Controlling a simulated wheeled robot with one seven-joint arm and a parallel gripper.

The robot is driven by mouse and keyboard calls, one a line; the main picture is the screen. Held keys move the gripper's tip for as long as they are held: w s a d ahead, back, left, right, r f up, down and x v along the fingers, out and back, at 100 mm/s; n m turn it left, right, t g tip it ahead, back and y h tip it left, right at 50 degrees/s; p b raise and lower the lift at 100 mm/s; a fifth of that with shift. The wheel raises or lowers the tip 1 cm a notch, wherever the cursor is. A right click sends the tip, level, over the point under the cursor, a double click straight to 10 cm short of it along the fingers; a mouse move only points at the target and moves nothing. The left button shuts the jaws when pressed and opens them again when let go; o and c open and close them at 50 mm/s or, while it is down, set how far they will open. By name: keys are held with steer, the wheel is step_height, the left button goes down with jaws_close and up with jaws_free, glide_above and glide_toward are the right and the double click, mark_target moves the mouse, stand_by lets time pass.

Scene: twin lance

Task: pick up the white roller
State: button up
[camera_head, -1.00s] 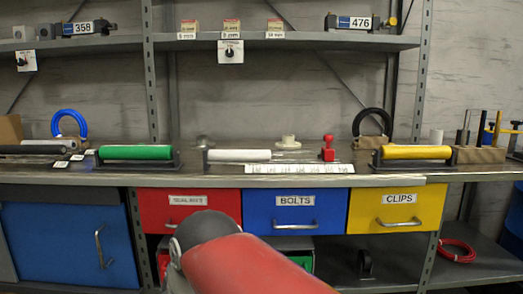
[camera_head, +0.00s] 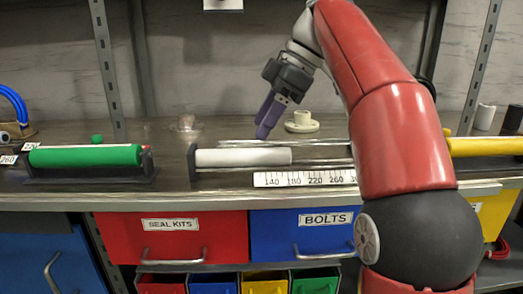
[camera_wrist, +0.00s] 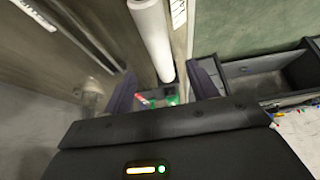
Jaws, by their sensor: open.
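The white roller (camera_head: 243,157) lies level in a dark rail holder (camera_head: 193,160) on the bench, behind a number scale. It also shows in the wrist view (camera_wrist: 152,38), running from the top edge to a near end between my fingers as seen in the picture. My gripper (camera_head: 266,125) is open, with purple fingers pointing down. It is above and slightly behind the roller's right part, and its fingertips look apart from it. The gripper also shows in the wrist view (camera_wrist: 163,85). My arm hides the right end of the holder.
A green roller (camera_head: 85,156) sits in its holder at left; a yellow roller (camera_head: 485,146) is at right. A cream flanged piece (camera_head: 302,122) stands behind the gripper. The number scale (camera_head: 305,178) lies in front. Red (camera_head: 170,233) and blue (camera_head: 298,228) drawers are below the bench edge.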

mark_target(248, 150)
steer(key=b+x, duration=0.2)
steer(key=x, duration=0.5)
jaws_close()
stand_by(0.3)
steer(key=shift+r, duration=0.2)
